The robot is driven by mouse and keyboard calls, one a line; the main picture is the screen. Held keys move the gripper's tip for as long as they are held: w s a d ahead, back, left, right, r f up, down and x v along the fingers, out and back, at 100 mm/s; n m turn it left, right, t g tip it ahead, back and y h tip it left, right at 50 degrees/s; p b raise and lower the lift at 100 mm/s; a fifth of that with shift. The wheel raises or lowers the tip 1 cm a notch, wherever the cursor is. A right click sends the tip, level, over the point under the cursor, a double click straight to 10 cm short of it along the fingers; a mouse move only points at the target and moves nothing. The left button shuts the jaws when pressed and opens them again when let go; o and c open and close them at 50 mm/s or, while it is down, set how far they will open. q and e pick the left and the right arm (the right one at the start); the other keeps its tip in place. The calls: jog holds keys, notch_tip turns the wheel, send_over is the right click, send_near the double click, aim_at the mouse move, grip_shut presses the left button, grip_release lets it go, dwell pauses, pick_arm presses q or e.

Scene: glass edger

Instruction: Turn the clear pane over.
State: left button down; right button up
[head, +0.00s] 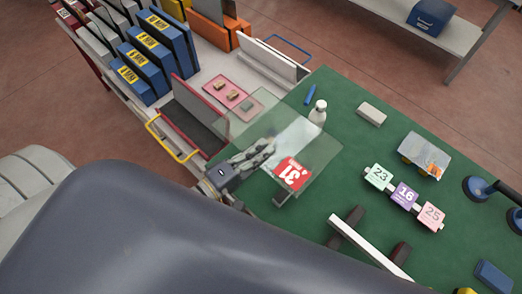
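The clear pane (314,144) is a see-through, slightly green sheet. It reaches from over the green table (345,100) out past its left edge, above the cart. My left gripper (268,150) is at the pane's near left side, and its fingers show through the glass. It appears shut on the pane, though the fingertips are blurred by the glass. A red tag marked 31 (290,174) shows upside down at the pane's near right part; I cannot tell whether it is on the pane or under it. My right gripper is not in view.
A cart with blue binders (145,70) and a pink tray (232,94) stands at the left. On the table are a white bottle (317,113), a grey block (371,113), number cards (404,196), a small clear plate (425,153), a white bar (370,250) and a suction lifter (477,188).

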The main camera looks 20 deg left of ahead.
pick_arm(q)
notch_tip(320, 180, down, 17)
jog(key=b, duration=1.4)
jog(key=shift+f, duration=0.3)
jog(key=shift+f+b, duration=0.4)
jog(key=shift+b, duration=0.2)
dwell(0.3)
jog(key=c, duration=1.7)
grip_release()
